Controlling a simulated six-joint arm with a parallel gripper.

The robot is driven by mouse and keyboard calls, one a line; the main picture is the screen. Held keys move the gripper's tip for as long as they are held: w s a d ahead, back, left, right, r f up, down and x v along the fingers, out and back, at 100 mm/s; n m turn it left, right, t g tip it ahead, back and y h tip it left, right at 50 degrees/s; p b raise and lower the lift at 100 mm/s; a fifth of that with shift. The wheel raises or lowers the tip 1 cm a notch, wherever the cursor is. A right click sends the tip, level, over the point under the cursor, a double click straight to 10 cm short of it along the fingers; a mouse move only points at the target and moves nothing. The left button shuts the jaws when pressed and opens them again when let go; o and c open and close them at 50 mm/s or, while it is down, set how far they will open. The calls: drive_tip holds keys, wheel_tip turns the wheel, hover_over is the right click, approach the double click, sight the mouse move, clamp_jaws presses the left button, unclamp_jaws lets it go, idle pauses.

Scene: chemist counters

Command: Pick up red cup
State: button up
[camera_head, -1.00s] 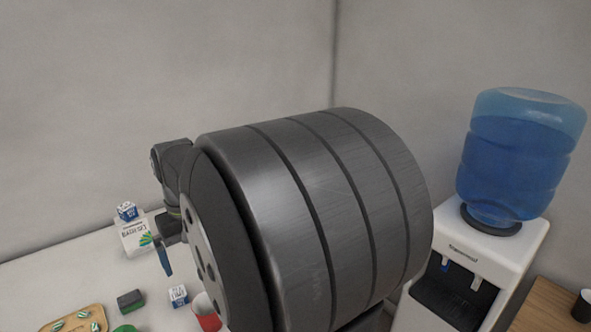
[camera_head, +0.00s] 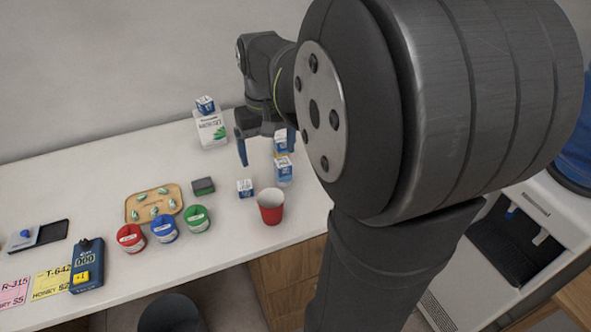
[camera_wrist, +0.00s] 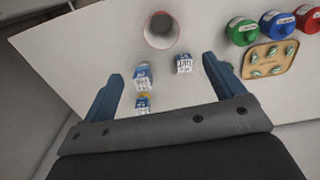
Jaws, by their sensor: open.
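The red cup (camera_head: 270,207) stands upright on the white counter near its front edge, in the head view right of the green-lidded jar. In the wrist view the cup (camera_wrist: 161,30) shows from above at the top, its mouth open and pale inside. My gripper (camera_head: 265,147) is above the back of the counter, behind the cup and apart from it. In the wrist view its two blue fingers (camera_wrist: 162,78) are spread wide with nothing held between them. The cup lies beyond the fingertips.
Small blue-and-white boxes (camera_head: 245,188) and stacked boxes (camera_head: 283,170) stand behind the cup. Red, blue and green jars (camera_head: 164,229) and a wooden tray (camera_head: 172,190) are to its left. A white carton (camera_head: 211,130) stands at the back. Bare counter (camera_head: 225,262) lies along the front.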

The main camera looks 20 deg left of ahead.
drive_tip(key=n, duration=1)
approach(271, 205)
drive_tip(key=s, duration=0.1)
drive_tip(key=s+d+f, duration=0.1)
drive_tip(key=shift+s+f, duration=0.2)
drive_tip(key=shift+s, duration=0.15)
drive_tip(key=shift+w+d+f, duration=0.1)
drive_tip(key=shift+w+f, duration=0.05)
drive_tip(key=shift+f, duration=1.3)
drive_tip(key=shift+w+d+f, duration=0.1)
drive_tip(key=shift+f, duration=1.3)
drive_tip(key=c, duration=1)
drive_tip(key=shift+r, duration=0.1)
